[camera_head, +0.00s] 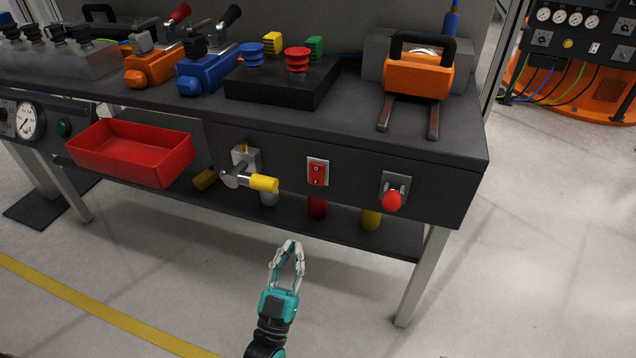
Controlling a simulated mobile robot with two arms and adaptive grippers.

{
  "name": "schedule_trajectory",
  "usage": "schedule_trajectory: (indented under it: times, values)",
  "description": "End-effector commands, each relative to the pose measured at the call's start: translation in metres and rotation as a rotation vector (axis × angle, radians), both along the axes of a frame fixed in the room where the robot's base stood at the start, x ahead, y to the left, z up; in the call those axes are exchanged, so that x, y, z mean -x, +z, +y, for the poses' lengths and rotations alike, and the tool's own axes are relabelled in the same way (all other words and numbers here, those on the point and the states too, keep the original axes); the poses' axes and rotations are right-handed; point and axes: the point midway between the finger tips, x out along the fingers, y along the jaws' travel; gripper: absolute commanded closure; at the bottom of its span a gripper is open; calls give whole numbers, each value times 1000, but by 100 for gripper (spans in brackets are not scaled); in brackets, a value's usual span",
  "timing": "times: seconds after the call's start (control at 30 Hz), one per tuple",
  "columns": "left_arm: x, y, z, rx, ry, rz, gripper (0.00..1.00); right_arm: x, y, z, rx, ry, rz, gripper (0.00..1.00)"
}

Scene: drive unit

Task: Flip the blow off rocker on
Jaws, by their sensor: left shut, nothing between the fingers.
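A red rocker switch (317,172) in a pale plate sits on the dark front panel of the workbench, right of the yellow-handled valve. Its two marks show, but I cannot tell for sure which side is pressed in. My left gripper (290,246) is shut and empty. In the picture it is below and a little left of the rocker, in front of the bench, apart from the panel. My right gripper is not in view.
A valve with a yellow handle (263,183) sticks out left of the rocker, and a red knob (392,201) to its right. A red bin (129,151) hangs further left. Bottles stand on the lower shelf (340,228). The floor in front is clear.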

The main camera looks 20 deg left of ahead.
Motion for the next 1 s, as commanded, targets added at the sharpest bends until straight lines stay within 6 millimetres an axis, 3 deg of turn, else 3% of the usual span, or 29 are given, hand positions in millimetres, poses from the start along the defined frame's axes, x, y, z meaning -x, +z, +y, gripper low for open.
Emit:
schedule_trajectory:
  times: [0.37, 0.83, 1.0]
  values:
    - [-7, 5, 0, 0, -1, -4, 100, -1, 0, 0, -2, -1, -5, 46]
    - [-82, 60, -3, 1, -1, -7, 100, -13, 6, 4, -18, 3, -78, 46]
    - [-102, 55, -4, 0, -1, -3, 100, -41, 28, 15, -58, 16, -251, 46]
